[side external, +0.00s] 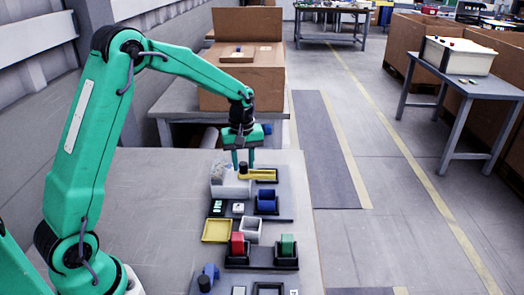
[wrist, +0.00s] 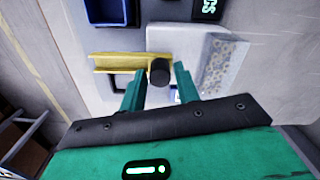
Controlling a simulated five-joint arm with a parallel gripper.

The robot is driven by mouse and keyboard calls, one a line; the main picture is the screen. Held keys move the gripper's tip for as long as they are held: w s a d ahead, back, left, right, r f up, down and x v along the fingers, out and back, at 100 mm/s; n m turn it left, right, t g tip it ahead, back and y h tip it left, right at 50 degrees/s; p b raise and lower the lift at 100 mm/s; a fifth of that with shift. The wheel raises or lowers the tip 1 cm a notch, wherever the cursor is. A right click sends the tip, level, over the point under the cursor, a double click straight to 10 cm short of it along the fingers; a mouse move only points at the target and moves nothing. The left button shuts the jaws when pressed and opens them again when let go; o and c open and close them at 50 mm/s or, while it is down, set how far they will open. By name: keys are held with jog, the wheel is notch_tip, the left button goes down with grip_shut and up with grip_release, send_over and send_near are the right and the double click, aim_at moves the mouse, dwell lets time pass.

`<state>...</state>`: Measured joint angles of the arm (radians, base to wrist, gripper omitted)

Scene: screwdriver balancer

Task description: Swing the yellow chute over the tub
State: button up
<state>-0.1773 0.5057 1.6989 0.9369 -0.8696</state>
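The yellow chute (side external: 264,174) extends right from a black knob (side external: 243,168) on a white block (side external: 232,188). In the wrist view, the chute (wrist: 115,62) points left from the knob (wrist: 160,72), over a dark square frame (wrist: 119,84). My gripper (side external: 243,161) is above the knob. Its two green fingers are apart, one on each side of the knob in the wrist view (wrist: 160,78), with visible gaps. I cannot tell how far down the fingers reach. Which container is the tub is unclear; an open pale tub (side external: 250,228) stands nearer the side camera.
A blue bin (side external: 267,204) stands close to the chute. A shallow yellow tray (side external: 216,231), red block (side external: 237,244) and green block (side external: 287,245) in black holders, and a blue part (side external: 209,276) stand nearer the camera. The table (side external: 150,215) is bare at left.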

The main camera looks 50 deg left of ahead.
grip_shut()
jog(key=shift+m, duration=0.3)
jog(key=m, duration=1)
jog(key=shift+r, duration=0.1)
dwell(0.4)
jog(key=shift+o, duration=2)
grip_release()
